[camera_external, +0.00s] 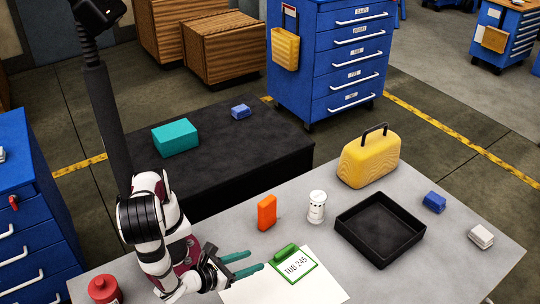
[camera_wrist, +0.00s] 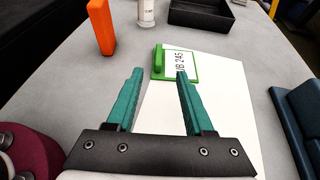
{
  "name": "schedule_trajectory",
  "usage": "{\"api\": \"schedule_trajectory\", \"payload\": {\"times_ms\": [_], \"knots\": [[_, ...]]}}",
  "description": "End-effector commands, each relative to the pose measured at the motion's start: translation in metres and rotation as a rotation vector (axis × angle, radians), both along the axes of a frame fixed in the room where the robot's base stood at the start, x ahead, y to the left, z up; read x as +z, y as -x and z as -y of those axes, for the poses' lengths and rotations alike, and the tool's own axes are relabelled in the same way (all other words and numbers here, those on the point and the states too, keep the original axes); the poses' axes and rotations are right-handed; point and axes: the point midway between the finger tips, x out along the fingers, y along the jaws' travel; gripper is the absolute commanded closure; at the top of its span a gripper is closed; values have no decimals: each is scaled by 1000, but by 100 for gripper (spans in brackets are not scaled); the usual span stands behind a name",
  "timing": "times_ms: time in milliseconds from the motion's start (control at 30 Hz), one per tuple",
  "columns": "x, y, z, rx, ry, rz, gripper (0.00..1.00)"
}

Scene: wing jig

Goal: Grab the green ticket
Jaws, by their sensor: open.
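The green ticket is a white card marked "RIB 245" with a green border (camera_external: 299,267) and a raised green tab (camera_external: 284,252) at its far left edge. It lies on a white sheet (camera_external: 258,287) on the grey table. It also shows in the wrist view (camera_wrist: 180,66), just beyond my fingertips, where the right finger covers a small part of it. My gripper (camera_external: 256,262) is open and empty, with its two teal fingers pointing toward the ticket from the left. In the wrist view the gripper (camera_wrist: 160,72) has a wide gap between its fingers, and the green tab lies ahead of that gap.
An orange block (camera_external: 267,212) and a white canister (camera_external: 316,206) stand behind the ticket. A black tray (camera_external: 345,236) lies to the right, with a yellow case (camera_external: 368,160) behind it. Blue (camera_external: 434,202) and white (camera_external: 480,236) blocks lie farther right. A red container (camera_external: 104,289) stands at front left.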

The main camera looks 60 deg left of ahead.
Motion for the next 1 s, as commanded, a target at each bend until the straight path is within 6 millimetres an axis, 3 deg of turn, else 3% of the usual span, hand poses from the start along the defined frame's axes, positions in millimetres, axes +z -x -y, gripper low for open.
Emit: {"api": "schedule_trajectory", "payload": {"times_ms": [233,633,733,933,1000], "knots": [[-27,-64,-12,15,-5,-3,48],[-53,-125,-18,13,0,-3,48],[-57,-136,-19,9,0,-2,48],[-57,-138,-18,5,0,-2,48],[-57,-138,-18,5,0,-2,56]]}}
